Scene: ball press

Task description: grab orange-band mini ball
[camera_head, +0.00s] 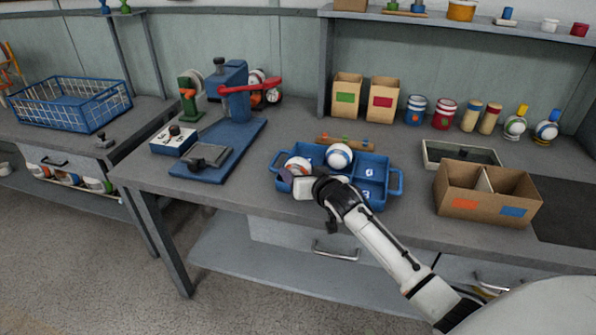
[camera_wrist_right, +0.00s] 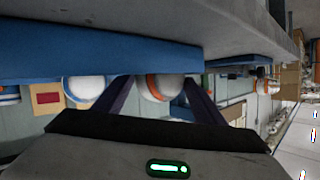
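The white mini ball with an orange band (camera_head: 298,165) sits in the left part of the blue compartment tray (camera_head: 396,183). My right gripper (camera_head: 298,175) reaches in over the tray's front side, at this ball. In the right wrist view the orange-band ball (camera_wrist_right: 161,88) shows between the two dark purple fingers of my right gripper (camera_wrist_right: 161,82). The fingers look spread on either side of it, with a thin gap at the right finger. Firm contact is not visible. My left gripper is not in view.
A ball with a blue band (camera_head: 339,156) sits in the tray beside the orange-band ball. A blue press with a red lever (camera_head: 232,95) stands to the left. A divided cardboard box (camera_head: 470,208) and a shallow grey tray (camera_head: 432,157) stand to the right.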

